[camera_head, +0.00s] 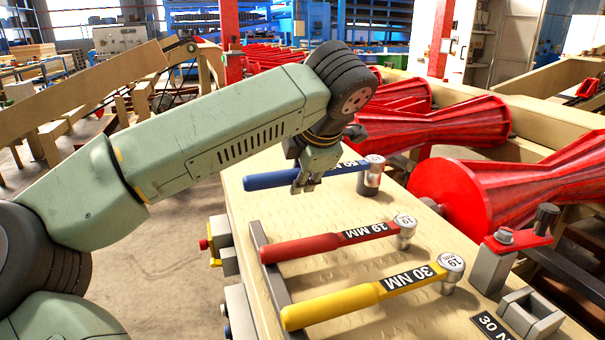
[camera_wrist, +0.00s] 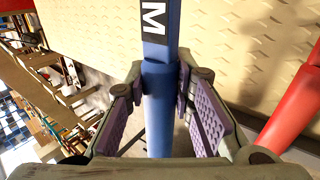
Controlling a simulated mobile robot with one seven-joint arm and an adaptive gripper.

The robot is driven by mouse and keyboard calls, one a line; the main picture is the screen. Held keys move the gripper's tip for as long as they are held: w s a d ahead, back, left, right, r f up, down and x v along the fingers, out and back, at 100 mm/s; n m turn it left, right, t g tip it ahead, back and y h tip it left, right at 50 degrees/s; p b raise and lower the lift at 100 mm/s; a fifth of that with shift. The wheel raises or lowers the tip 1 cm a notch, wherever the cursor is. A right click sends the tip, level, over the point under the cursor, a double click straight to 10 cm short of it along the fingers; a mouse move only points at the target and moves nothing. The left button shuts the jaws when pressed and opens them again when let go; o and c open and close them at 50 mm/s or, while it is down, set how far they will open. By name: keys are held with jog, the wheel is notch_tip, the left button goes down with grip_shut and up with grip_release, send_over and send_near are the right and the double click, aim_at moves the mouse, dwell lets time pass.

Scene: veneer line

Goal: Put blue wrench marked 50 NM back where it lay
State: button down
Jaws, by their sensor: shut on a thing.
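The blue wrench (camera_head: 262,181) is at the far end of the row on the tan bench top (camera_head: 392,318). Its handle points left and its round silver head (camera_head: 373,166) points right. My gripper (camera_head: 303,184) is shut on the blue wrench around its handle. In the wrist view, the blue handle (camera_wrist: 157,110) runs between the two padded fingers of my gripper (camera_wrist: 172,105). Only the letter M of its label shows there; the number is hidden. I cannot tell whether the wrench touches the bench.
A red wrench (camera_head: 312,246) marked 19 MM and a yellow wrench (camera_head: 345,302) marked 30 NM lie nearer, handles across a dark grey rail (camera_head: 268,268). Red rollers (camera_head: 440,125) stand close on the right. A grey and red clamp (camera_head: 492,262) is at front right.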

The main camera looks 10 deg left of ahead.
jog(key=shift+f+b, duration=0.15)
jog(key=shift+b, duration=0.25)
notch_tip(320, 180, down, 6)
jog(key=b, duration=0.5)
jog(key=shift+w+r, duration=0.1)
jog(key=shift+r, duration=0.15)
jog(key=shift+f+b, duration=0.55)
jog(key=shift+b, duration=0.05)
jog(key=c, duration=1.3)
grip_release()
jog(key=shift+r+p, duration=2.7)
jog(key=shift+r, duration=1.4)
